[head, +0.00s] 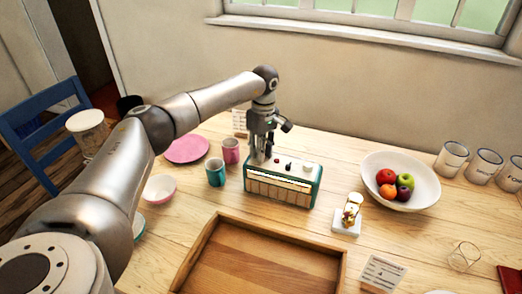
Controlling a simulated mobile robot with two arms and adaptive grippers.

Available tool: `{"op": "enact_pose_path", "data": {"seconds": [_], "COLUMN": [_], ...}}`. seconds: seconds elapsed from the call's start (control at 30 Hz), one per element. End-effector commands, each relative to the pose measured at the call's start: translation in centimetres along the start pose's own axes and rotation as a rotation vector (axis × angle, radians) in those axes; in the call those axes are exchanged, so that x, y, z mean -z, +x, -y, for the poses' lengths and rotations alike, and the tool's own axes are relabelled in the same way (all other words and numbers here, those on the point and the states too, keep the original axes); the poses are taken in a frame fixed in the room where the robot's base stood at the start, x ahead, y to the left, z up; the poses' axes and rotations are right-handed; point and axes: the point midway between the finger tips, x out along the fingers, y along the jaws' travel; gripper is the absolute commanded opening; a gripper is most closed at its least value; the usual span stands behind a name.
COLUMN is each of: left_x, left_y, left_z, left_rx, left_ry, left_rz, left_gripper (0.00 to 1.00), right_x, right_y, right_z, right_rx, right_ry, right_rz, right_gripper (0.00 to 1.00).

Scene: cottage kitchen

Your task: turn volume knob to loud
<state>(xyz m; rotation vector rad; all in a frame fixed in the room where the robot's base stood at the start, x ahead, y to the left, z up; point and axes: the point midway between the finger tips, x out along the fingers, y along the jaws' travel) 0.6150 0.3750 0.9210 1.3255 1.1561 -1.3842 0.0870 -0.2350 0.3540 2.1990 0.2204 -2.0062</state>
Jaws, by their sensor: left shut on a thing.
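A teal radio (280,188) with a lit dial strip and a slatted front stands on the wooden table. Its top carries a small red part (277,160), a dark knob (289,165) and a pale round knob (308,167). My left gripper (259,156) points down at the left end of the radio's top. Its fingers are shut on a knob there, which they mostly hide. I cannot read the knob's setting or which way it points. My right gripper is out of view.
A wooden tray (215,228) lies in front of the radio. Pink (231,151) and teal (215,172) cups stand close to its left. A gold ornament on a white base (346,226) and a fruit bowl (426,180) stand to its right. A glass (464,256) is at the right.

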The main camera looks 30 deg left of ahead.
Motion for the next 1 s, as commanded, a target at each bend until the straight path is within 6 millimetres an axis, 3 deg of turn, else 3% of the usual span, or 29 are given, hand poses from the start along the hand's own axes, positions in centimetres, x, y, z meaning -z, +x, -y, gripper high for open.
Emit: {"op": "enact_pose_path", "data": {"seconds": [0.63,0.67,0.8,0.83,1.0], "left_x": [-0.09,-0.10,-0.08,-0.08,-0.05], "left_y": [-0.02,-0.01,-0.01,0.00,0.01], "left_z": [-0.01,-0.01,-0.01,0.00,0.01], "left_rx": [0.000,0.000,0.000,0.000,0.000], "left_ry": [0.056,0.056,0.055,0.055,0.055], "left_rz": [-0.001,-0.001,-0.002,-0.002,-0.002], "left_gripper": [0.00,0.23,0.41,0.45,0.45], "right_x": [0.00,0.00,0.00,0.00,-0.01], "right_y": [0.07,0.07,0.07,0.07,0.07], "right_z": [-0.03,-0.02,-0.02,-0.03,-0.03], "right_rx": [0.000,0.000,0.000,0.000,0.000], "right_ry": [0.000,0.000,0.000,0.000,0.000], "right_rz": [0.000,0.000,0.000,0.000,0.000], "right_gripper": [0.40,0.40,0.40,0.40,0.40]}}
